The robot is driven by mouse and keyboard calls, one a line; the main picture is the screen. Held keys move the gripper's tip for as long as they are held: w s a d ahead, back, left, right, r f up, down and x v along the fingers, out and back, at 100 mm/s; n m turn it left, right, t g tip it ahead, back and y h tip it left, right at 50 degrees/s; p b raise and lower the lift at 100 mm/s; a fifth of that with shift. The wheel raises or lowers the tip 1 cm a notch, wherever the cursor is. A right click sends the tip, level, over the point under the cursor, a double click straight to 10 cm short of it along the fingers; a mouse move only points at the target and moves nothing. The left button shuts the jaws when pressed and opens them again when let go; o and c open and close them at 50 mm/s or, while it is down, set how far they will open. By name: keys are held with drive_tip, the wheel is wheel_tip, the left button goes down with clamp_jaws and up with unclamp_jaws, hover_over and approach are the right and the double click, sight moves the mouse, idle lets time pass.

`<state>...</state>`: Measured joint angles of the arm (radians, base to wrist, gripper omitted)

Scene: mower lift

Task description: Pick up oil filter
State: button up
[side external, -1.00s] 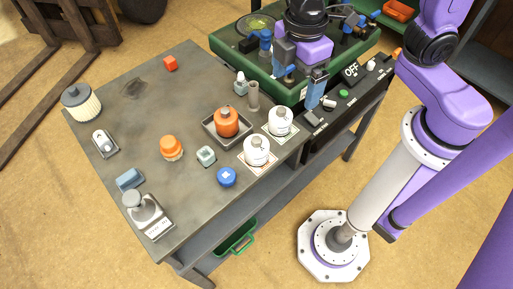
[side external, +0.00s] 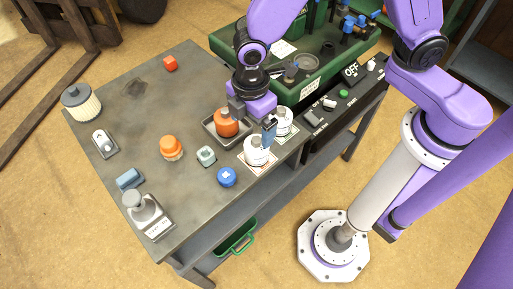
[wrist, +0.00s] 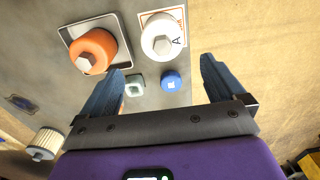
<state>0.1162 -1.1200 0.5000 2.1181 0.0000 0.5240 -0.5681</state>
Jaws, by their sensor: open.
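An orange canister (side external: 227,122) with a hex top, possibly the oil filter, stands in a square grey tray (side external: 207,133); the canister also shows in the wrist view (wrist: 92,50). A white canister (side external: 257,153) with a hex top stands on a card marked A; it appears in the wrist view (wrist: 158,36). A second white canister (side external: 284,122) stands behind it, partly hidden by my gripper. My gripper (side external: 253,130) is open and empty above the orange and white canisters. In the wrist view, its fingers (wrist: 163,68) are spread below both canisters in the picture.
A blue knob (side external: 227,177), a pale green block (side external: 206,156) and an orange-capped jar (side external: 171,148) stand nearby. A pleated cream cylinder (side external: 81,103) is at the far left. A green tray (side external: 325,65) and a switch panel (side external: 345,98) border the back right.

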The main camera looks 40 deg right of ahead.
sight(256, 139)
wheel_tip(256, 139, down, 4)
drive_tip(key=shift+r, duration=0.25)
drive_tip(key=f, duration=0.3)
drive_tip(key=d+f, duration=0.1)
drive_tip(key=shift+s+f, duration=0.15)
drive_tip(key=shift+s, duration=0.15)
drive_tip(key=shift+f, duration=0.5)
drive_tip(key=c, duration=1.3)
drive_tip(key=shift+o, duration=0.2)
drive_tip(key=shift+a+r, duration=0.1)
drive_tip(key=shift+r, duration=0.05)
